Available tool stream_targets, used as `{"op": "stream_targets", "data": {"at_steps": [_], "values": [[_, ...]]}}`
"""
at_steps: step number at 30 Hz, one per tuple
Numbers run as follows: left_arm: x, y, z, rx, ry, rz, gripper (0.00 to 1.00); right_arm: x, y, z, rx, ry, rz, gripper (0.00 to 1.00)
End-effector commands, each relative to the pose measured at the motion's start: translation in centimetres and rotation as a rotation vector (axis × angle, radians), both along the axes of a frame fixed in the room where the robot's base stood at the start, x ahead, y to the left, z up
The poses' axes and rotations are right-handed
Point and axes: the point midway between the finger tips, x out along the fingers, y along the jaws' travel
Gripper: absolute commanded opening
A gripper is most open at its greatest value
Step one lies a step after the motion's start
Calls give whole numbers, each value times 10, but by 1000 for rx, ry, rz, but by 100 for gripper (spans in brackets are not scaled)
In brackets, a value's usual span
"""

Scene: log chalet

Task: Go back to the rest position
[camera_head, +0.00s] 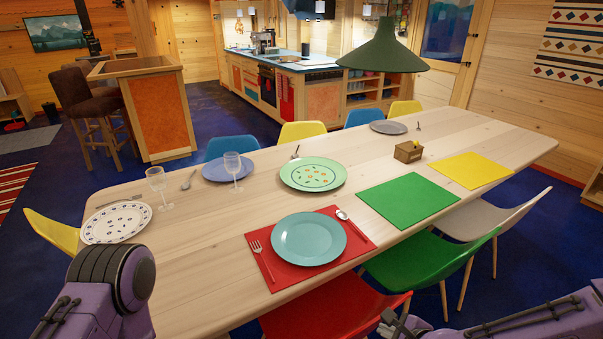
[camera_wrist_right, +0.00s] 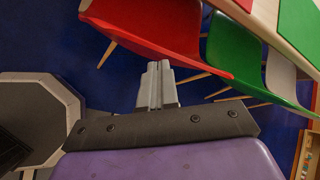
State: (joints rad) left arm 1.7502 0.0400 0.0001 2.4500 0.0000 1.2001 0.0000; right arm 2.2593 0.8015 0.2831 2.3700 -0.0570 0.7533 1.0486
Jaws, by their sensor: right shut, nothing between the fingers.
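My right gripper (camera_wrist_right: 158,84) is shut and empty in the right wrist view, with its fingers together. It points over the dark blue floor beside the red chair (camera_wrist_right: 180,40), below the table's edge. In the head view purple parts of my right arm (camera_head: 530,318) show at the bottom right, below the table. A purple link of my left arm (camera_head: 112,285) shows at the bottom left, in front of the table's near edge. My left gripper is out of view.
The wooden table (camera_head: 400,250) holds a red placemat (camera_head: 262,262) with a teal plate (camera_head: 308,239), fork and spoon. A green mat (camera_head: 408,200), a yellow mat (camera_head: 470,170) and several plates lie beyond. A green chair (camera_head: 425,268) and red chair (camera_head: 335,308) stand close by. A lamp (camera_head: 384,50) hangs above.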

Motion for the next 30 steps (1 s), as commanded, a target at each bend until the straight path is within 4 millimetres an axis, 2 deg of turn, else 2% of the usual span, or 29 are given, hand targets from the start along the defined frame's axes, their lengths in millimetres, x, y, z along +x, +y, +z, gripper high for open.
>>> {"op": "stream_targets", "data": {"at_steps": [5, 8, 10, 12, 16, 19, 30], "values": [[0, 0, -3, 0, 0, 0, 0, -34, -23, -45, -389, 14, 249, 0], [0, 0, -8, 0, 0, 0, 0, -84, -51, -90, -735, 96, 539, 0], [0, 0, -11, 0, 0, 0, 0, -129, -77, -119, -970, 184, 794, 0], [0, 0, -13, 0, 0, 0, 0, -167, -95, -137, -1104, 258, 984, 0], [0, 0, -16, 0, 0, 0, 0, -213, -108, -157, -1160, 339, 1161, 0], [0, 0, -16, 0, 0, 0, 0, -228, -107, -163, -1155, 358, 1211, 0], [0, 0, -16, 0, 0, 0, 0, -229, -107, -163, -1152, 360, 1211, 0]]}}
